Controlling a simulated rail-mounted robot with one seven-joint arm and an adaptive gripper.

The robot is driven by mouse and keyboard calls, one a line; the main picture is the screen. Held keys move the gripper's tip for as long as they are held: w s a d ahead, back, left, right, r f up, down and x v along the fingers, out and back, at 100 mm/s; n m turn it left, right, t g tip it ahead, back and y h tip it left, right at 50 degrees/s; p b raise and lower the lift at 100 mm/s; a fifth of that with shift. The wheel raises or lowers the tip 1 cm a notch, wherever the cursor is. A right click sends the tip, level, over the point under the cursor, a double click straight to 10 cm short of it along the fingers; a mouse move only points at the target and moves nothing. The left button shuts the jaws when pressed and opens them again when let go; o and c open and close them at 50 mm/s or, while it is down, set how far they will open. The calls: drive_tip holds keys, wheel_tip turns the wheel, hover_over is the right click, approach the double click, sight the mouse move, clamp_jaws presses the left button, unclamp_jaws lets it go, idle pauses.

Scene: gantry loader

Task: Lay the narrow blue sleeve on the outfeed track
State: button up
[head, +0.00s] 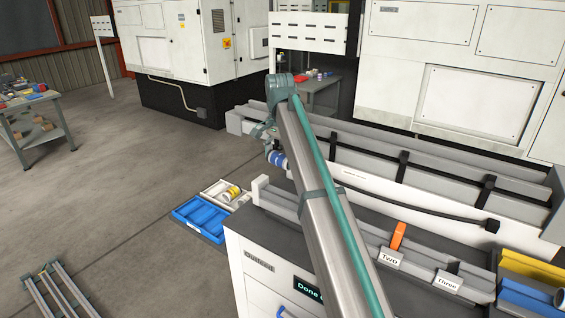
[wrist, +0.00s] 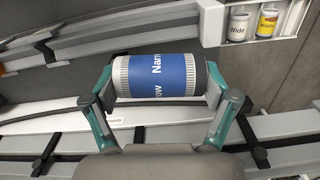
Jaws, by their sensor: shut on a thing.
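The narrow blue sleeve (wrist: 172,82) is a blue cylinder with white ribbed ends and white lettering, "Narrow". My gripper (wrist: 162,76) is shut on it, a finger at each end, and it lies crosswise. In the head view the sleeve (head: 277,158) hangs below my gripper (head: 270,146), partly hidden by my arm. It is near the far left end of the grey outfeed track (head: 286,197) on the cabinet marked "Outfeed". It seems above and apart from the track; exact height cannot be told. My arm hides the track's middle.
Track places carry signs "Two" (head: 389,259) and "Three" (head: 447,284); an orange piece (head: 398,236) stands by "Two". A white tray (head: 213,189) with other sleeves and a blue tray (head: 186,213) lie left of the cabinet. A long grey machine rail (head: 420,176) runs behind.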

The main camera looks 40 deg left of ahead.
drive_tip(key=shift+d+n, duration=0.2)
drive_tip(key=shift+n, duration=0.2)
drive_tip(key=shift+a+f+n, duration=0.3)
drive_tip(key=shift+a+n, duration=0.1)
drive_tip(key=shift+a, duration=0.1)
drive_tip(key=shift+d+f+b, duration=0.25)
drive_tip(key=shift+f+b, duration=0.1)
drive_tip(key=b, duration=0.3)
hover_over(280, 195)
wheel_tip(280, 195, down, 6)
drive_tip(key=shift+f, duration=1.65)
drive_tip(key=o, duration=1.2)
